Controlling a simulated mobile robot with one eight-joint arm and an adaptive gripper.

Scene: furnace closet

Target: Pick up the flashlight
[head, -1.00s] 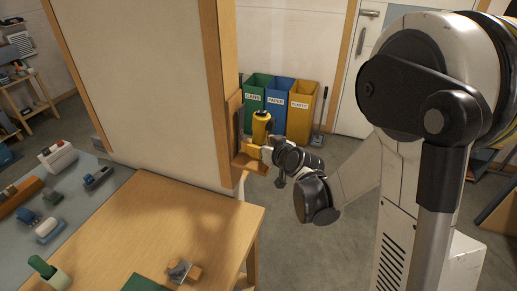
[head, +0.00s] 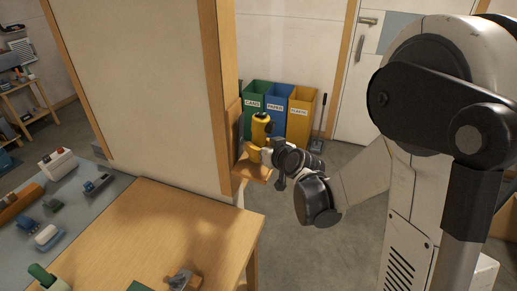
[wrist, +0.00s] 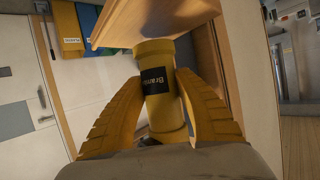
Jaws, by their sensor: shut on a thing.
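The flashlight (head: 260,129) is yellow with dark parts and stands upright at the small wooden wall shelf in the head view. In the wrist view the flashlight (wrist: 157,88) is a yellow cylinder with a black label. My gripper (head: 257,154) is shut on the flashlight, with one yellow finger on each side of its body. The fingers of my gripper (wrist: 160,98) fill the lower middle of the wrist view. Whether the flashlight's base still touches the shelf cannot be told.
The wooden shelf (head: 252,173) is fixed at the wall's end post. Green, blue and yellow bins (head: 274,110) stand behind it. A wooden table (head: 160,222) and a grey surface with several tools (head: 85,215) lie at lower left. Open floor (head: 290,240) lies right of the table.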

